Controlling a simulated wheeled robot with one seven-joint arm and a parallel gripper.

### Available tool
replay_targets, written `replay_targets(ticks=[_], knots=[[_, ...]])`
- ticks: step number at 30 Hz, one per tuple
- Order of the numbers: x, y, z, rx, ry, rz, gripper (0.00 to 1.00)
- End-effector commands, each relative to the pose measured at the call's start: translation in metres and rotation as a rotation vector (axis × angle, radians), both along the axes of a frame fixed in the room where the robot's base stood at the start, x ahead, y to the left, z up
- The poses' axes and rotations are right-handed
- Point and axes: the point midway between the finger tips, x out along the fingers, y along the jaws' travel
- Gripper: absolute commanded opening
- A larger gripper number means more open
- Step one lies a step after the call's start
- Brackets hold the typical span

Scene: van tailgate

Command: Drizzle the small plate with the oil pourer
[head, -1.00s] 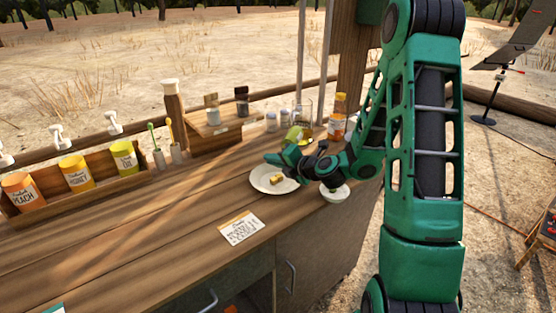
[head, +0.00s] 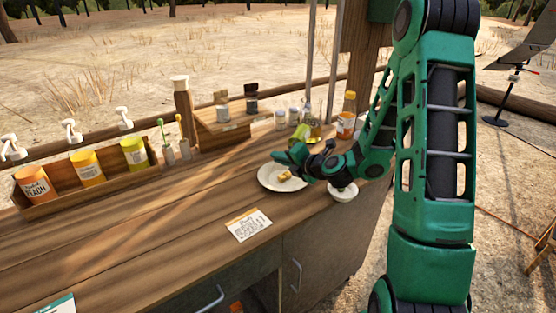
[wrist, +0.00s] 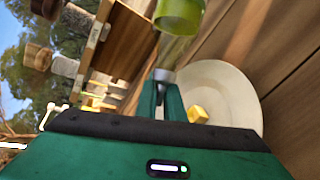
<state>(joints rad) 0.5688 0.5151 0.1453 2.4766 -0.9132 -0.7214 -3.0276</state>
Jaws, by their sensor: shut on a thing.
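The oil pourer has a yellow-green body (head: 300,134) and shows in the head view just behind my gripper (head: 284,157). In the wrist view its green body (wrist: 180,14) is at the top, cut by the frame edge. My gripper (wrist: 164,88) is shut on its narrow grey part. The small plate (head: 265,182) is round and white, with a yellow piece of food on it. It also shows at the right of the wrist view (wrist: 238,102). My gripper is above the plate's far side. I cannot see oil falling, and the spout is not clear.
A white bowl (head: 344,196) stands right of the plate, close under my wrist. An orange-capped bottle (head: 346,122) and small jars (head: 281,117) stand behind. A printed card (head: 249,225) lies in front. A rack of pump bottles (head: 87,170) is at left; the counter between is clear.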

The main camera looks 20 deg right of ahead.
Motion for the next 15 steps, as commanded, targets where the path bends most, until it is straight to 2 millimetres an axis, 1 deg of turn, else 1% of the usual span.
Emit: replay_targets(ticks=[9,15], knots=[[0.0071,-0.0044,0.0004,-0.001,-0.001,0.001,0.0],[0.0077,-0.0041,0.0003,-0.001,-0.001,0.001,0.0]])
